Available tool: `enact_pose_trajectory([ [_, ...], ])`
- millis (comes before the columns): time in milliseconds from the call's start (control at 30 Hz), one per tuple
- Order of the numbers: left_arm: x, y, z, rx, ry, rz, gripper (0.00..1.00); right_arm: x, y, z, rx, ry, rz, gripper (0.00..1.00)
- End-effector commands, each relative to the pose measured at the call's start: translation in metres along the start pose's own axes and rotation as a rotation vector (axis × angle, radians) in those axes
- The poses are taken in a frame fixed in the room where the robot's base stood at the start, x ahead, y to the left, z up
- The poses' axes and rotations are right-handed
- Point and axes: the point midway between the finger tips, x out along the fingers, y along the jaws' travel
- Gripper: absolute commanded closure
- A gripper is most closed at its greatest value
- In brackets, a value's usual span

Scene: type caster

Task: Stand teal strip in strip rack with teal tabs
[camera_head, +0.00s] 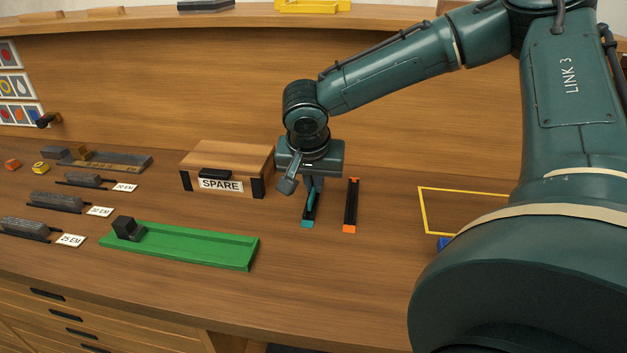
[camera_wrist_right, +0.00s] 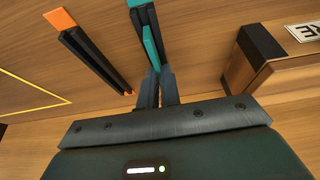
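The strip rack with teal tabs (camera_head: 307,223) is a narrow black channel lying on the bench; its teal end tab also shows in the right wrist view (camera_wrist_right: 136,3). My right gripper (camera_head: 313,186) is directly over this rack, pointing down. Its fingers (camera_wrist_right: 161,86) are close together on the teal strip (camera_wrist_right: 151,48), a thin teal piece that also shows in the head view (camera_head: 310,199). The strip is at the rack's channel, on edge; I cannot tell whether it is fully seated. My left gripper is not in view.
A similar rack with orange tabs (camera_head: 350,206) lies just to the right. The SPARE box (camera_head: 228,168) stands to the left. A green tray (camera_head: 190,246) lies front left. A yellow outlined area (camera_head: 465,211) lies right, partly behind my arm.

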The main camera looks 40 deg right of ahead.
Motion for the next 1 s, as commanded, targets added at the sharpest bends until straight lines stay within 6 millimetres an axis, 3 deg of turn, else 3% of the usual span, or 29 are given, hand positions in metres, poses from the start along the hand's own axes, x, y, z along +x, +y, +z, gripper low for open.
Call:
enact_pose_trajectory([
  [333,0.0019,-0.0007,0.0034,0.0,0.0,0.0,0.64,0.0035,-0.0002,0.0013,0.0,0.001,0.0,1.0],
  [400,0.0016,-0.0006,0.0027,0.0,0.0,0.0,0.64,0.0029,-0.0002,0.0011,0.0,0.001,0.0,0.89],
  [633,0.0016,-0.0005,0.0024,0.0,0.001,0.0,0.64,0.003,-0.0001,0.0012,0.0,0.0,0.0,0.71],
  [1000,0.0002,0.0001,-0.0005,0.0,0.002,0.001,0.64,0.0,0.0,0.0,0.0,0.0,0.0,0.7],
])
